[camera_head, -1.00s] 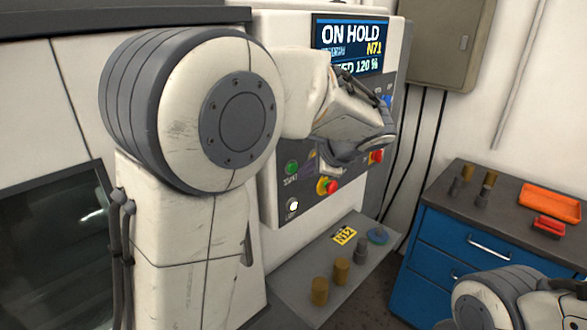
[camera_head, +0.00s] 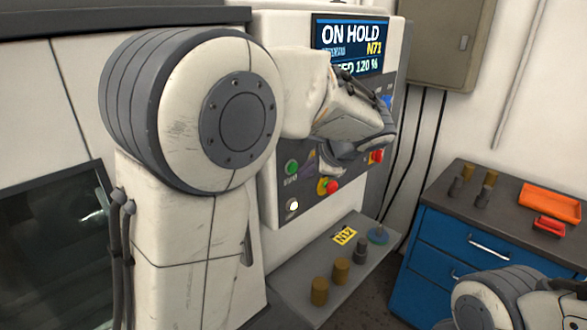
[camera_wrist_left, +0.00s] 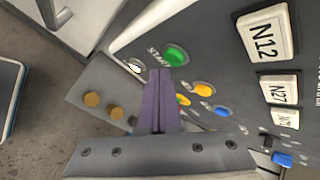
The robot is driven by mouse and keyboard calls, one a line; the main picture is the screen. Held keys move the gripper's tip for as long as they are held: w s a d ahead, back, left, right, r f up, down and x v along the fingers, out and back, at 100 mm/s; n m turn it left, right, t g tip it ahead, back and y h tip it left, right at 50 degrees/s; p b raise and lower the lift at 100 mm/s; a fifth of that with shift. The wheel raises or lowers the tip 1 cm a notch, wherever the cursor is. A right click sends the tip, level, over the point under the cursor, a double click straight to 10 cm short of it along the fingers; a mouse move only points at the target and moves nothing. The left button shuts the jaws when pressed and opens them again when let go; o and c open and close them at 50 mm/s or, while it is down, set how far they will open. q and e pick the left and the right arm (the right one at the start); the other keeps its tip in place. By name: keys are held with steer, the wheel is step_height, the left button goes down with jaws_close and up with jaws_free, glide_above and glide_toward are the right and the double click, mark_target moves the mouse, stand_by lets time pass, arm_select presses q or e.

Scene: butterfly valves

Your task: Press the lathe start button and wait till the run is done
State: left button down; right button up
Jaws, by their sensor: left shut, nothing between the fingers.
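The green start button (camera_head: 292,167) is on the lathe's control panel, left of my left wrist. It also shows in the left wrist view (camera_wrist_left: 175,54), just beyond the fingertips. My left gripper (camera_wrist_left: 161,76) is shut and empty; its fingers point towards the panel, and I cannot tell whether they touch it. In the head view the forearm and wrist cover part of the panel and mostly hide the fingers. The screen (camera_head: 350,45) reads ON HOLD, N71 and 120 %. My right gripper is out of view.
A red button (camera_head: 332,187) on yellow and a lit white button (camera_head: 293,205) are near the start button. A blue drawer cabinet (camera_head: 445,248) stands at right.

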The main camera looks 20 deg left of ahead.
arm_select(q)
steer(key=shift+a, duration=0.15)
steer(key=shift+w+a, duration=0.1)
steer(key=shift+a, duration=0.15)
steer(key=shift+w+a, duration=0.15)
steer(key=shift+a, duration=0.25)
stand_by(0.7)
steer(key=shift+d, duration=0.1)
steer(key=shift+s+d, duration=0.3)
steer(key=shift+d, duration=0.4)
steer(key=d, duration=0.1)
steer(key=s+d, duration=0.1)
steer(key=d, duration=0.2)
steer(key=shift+s+d, duration=0.35)
stand_by(0.7)
